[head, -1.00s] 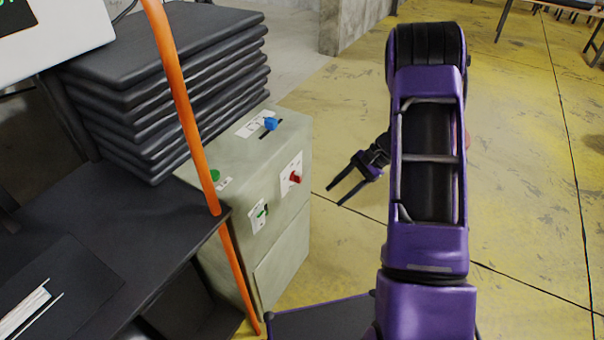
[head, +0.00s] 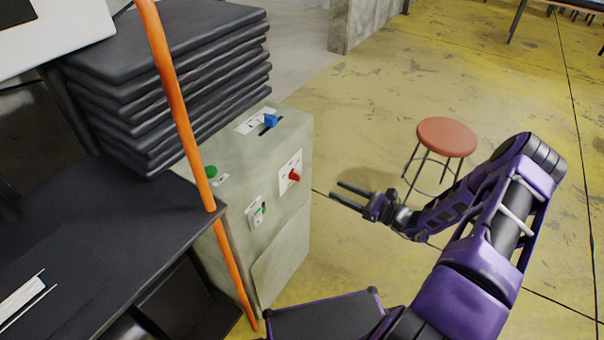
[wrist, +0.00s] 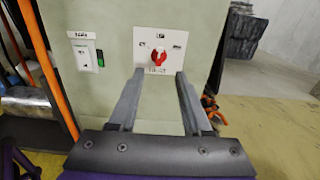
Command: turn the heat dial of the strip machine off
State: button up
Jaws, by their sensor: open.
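The strip machine (head: 280,235) is a pale grey-green cabinet left of centre in the head view. Its heat dial (head: 294,175) is a red knob on a white plate on the side facing my gripper. In the wrist view the red dial (wrist: 158,56) sits on its plate just beyond and between my fingertips, and a label under it is partly readable. My gripper (head: 335,191) is open and empty, to the right of the machine, with its fingers pointing at the dial's side. A gap of floor shows between the fingertips and the cabinet in the head view.
A green switch (wrist: 99,58) is left of the dial. An orange pole (head: 180,100) and dark table (head: 90,240) stand left. A red stool (head: 447,137) stands behind my arm.

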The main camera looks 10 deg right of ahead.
aim_at(300, 173)
jog(key=x, duration=1.3)
jog(key=shift+w+a+f, duration=0.1)
jog(key=shift+w+a, duration=0.15)
jog(key=c, duration=0.7)
grip_shut()
jog(key=shift+s+f, duration=0.1)
